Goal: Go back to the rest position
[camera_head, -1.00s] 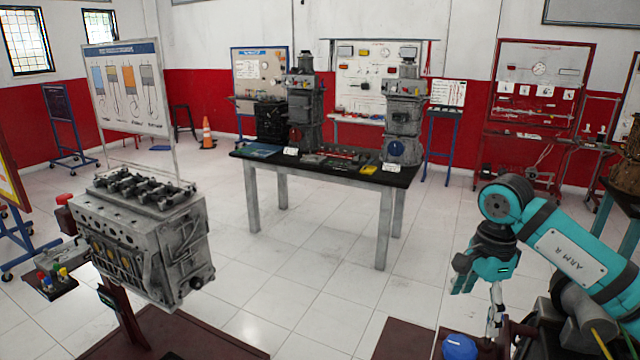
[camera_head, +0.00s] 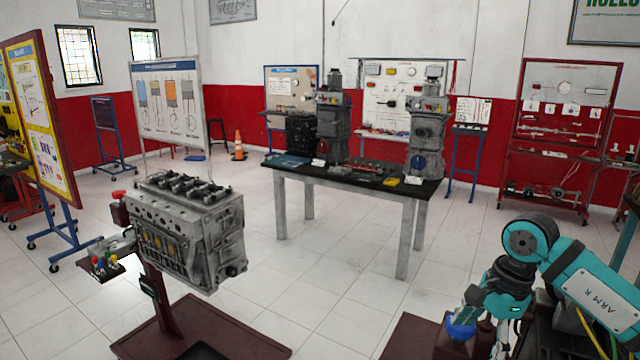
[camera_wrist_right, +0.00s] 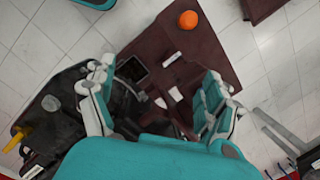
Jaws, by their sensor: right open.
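My right arm comes in at the lower right of the head view, bent, with its gripper (camera_head: 482,312) over a dark red stand top. In the right wrist view the gripper (camera_wrist_right: 155,100) has its two teal-and-grey fingers spread wide apart, with nothing between them. A blue round thing (camera_head: 460,329) shows right by the gripper in the head view; I cannot tell whether they touch. My left arm and gripper are not in view.
A grey engine block (camera_head: 190,230) stands on a dark red stand at left. A black-topped table (camera_head: 436,190) with engine parts stands in the middle. In the wrist view an orange ball (camera_wrist_right: 188,20) sits on a dark red surface. White floor tiles lie clear between.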

